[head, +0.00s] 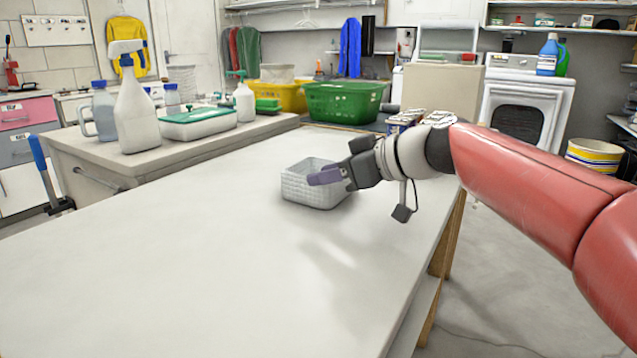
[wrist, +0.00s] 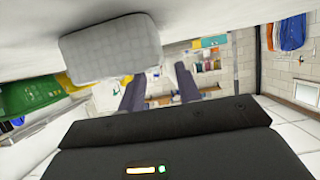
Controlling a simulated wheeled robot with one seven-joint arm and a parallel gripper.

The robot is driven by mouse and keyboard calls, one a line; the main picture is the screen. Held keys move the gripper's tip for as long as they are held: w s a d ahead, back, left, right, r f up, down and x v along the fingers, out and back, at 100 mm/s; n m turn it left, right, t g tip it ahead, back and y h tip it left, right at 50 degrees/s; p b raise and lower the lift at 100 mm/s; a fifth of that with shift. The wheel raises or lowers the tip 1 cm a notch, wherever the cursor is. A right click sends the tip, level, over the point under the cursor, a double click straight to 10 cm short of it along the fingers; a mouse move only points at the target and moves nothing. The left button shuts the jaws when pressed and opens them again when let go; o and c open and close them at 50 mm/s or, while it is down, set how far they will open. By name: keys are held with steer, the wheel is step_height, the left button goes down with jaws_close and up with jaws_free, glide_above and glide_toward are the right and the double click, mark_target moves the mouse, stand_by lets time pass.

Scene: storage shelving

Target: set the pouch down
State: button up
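I cannot make out a pouch in either view. A pale grey woven basket (head: 300,193) stands on the white table (head: 200,245); its outside also shows in the wrist view (wrist: 108,52). The inside of the basket is mostly hidden from me. My gripper (head: 325,177) has purple-grey fingers and appears in front of the basket's right part in the head view; I cannot tell whether it touches. In the wrist view, the two fingers (wrist: 160,78) are apart, with nothing visible between them.
A side counter at the left holds a white spray bottle (head: 136,110), a jug (head: 103,112) and a green-lidded box (head: 198,123). Green (head: 343,103) and yellow (head: 283,97) crates stand behind the table. The table's front and left are clear; its right edge lies below my arm.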

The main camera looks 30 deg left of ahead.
steer(key=shift+p+x, duration=0.4)
steer(key=shift+x, duration=2.3)
jaws_close()
